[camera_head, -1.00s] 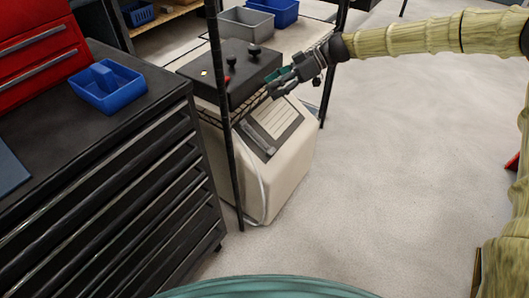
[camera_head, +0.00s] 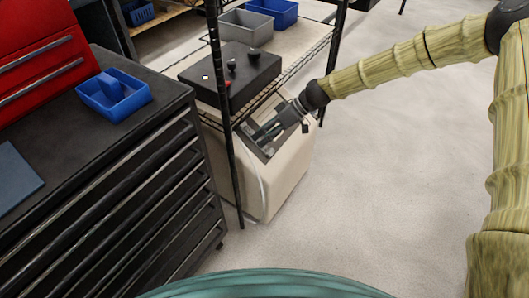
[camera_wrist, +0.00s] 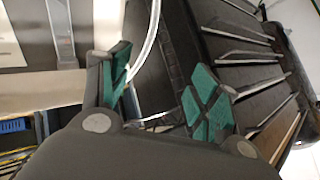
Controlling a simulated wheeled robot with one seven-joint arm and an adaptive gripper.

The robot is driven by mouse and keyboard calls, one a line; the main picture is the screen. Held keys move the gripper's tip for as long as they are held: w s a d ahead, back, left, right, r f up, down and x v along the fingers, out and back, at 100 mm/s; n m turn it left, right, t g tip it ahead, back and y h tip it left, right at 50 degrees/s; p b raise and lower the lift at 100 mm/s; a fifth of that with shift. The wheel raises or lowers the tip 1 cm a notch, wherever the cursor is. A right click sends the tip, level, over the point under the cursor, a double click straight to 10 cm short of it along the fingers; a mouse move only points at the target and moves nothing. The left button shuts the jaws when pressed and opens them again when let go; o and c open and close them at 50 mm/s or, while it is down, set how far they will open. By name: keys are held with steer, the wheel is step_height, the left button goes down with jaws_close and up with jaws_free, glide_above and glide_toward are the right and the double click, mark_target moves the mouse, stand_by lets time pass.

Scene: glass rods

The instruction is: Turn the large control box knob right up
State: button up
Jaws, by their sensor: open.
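The dark control box (camera_head: 228,78) sits on the wire shelf in the head view. It has two black knobs on top: one larger knob (camera_head: 254,53) toward the back right and a smaller one (camera_head: 231,65) to its left, plus a red part at its front. My gripper (camera_head: 258,135) is below the shelf edge and lower than the box, in front of the beige unit's sloped panel. In the wrist view, my gripper (camera_wrist: 160,90) is open, with its green-padded fingers apart and nothing between them. The knobs do not show in the wrist view.
A beige unit (camera_head: 285,180) with a dark panel stands under the shelf. A black shelf post (camera_head: 234,165) and a drawer cabinet (camera_head: 130,200) with a blue tray (camera_head: 114,98) are to the left. Open floor (camera_head: 390,190) lies to the right.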

steer(key=s+f+m+h+p, duration=0.1)
steer(key=s+f, duration=0.3)
steer(key=shift+s+f+m, duration=0.3)
steer(key=shift+f+m, duration=0.1)
